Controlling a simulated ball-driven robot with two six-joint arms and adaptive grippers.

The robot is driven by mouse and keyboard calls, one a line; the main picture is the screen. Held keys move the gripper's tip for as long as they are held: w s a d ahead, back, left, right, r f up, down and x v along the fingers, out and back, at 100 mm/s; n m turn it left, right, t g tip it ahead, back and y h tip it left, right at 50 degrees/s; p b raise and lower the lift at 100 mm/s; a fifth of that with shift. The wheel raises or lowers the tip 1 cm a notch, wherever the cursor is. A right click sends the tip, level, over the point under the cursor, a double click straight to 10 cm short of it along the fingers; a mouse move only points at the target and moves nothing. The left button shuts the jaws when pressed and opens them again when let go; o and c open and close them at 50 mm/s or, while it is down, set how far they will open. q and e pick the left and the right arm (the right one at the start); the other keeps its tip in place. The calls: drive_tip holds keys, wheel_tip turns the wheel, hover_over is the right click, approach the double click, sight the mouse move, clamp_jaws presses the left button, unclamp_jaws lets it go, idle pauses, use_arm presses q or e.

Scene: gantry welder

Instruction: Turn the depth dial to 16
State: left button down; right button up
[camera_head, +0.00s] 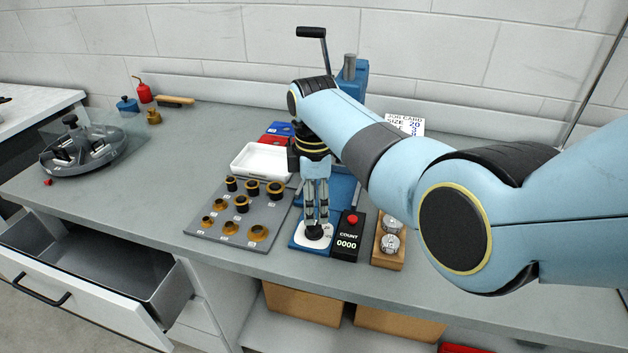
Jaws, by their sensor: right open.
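A small black knob on a white dial plate (302,241) sits at the front of the blue machine base (298,231); it looks like the depth dial. My right gripper (316,219) points straight down over this knob, with its fingers on either side of the knob's top or just above it. I cannot tell whether they touch it. The gripper is open with nothing held up in it. The dial's numbers are too small to read, and fingers hide part of it. My left gripper is not in view.
A black counter box (347,243) reading 0000 with a red button stands just right of the dial. A wooden block with metal dies (390,245) is beyond it. A grey tray of ringed parts (238,222) lies left, a white tray (262,161) behind. An open drawer (100,270) juts out front left.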

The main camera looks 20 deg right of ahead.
sight(315, 227)
wheel_tip(315, 227, up, 6)
drive_tip(key=shift+f, duration=0.25)
drive_tip(key=shift+d, duration=0.1)
